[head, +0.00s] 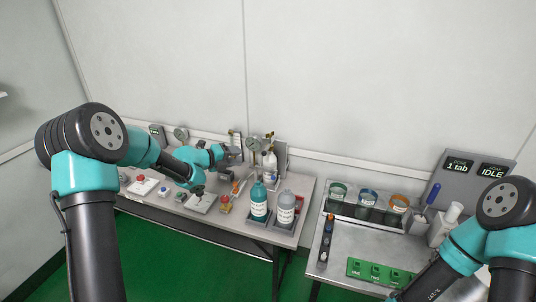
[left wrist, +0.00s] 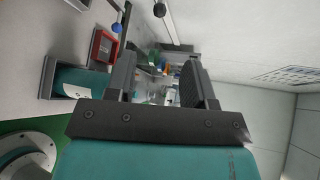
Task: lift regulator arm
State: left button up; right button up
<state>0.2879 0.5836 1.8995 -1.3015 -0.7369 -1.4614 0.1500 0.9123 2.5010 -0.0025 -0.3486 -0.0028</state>
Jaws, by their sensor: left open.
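A regulator-like fixture with a round gauge (head: 253,144) stands at the back of the left bench in the head view, beside a white cylinder (head: 271,163). It is small there, and I cannot tell which part is its arm. My left gripper (head: 235,151) is just left of the gauge, above the bench, partly hidden by its own wrist. In the left wrist view its two fingers (left wrist: 155,75) are apart, with no object clearly held between them. Small blurred items show beyond the gap. My right arm enters at lower right, with its gripper out of view.
A gap separates the benches.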

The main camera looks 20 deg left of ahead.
aim_at(269, 146)
pick_arm(q)
jog(key=x, duration=1.7)
jog(key=shift+f, duration=0.1)
grip_shut()
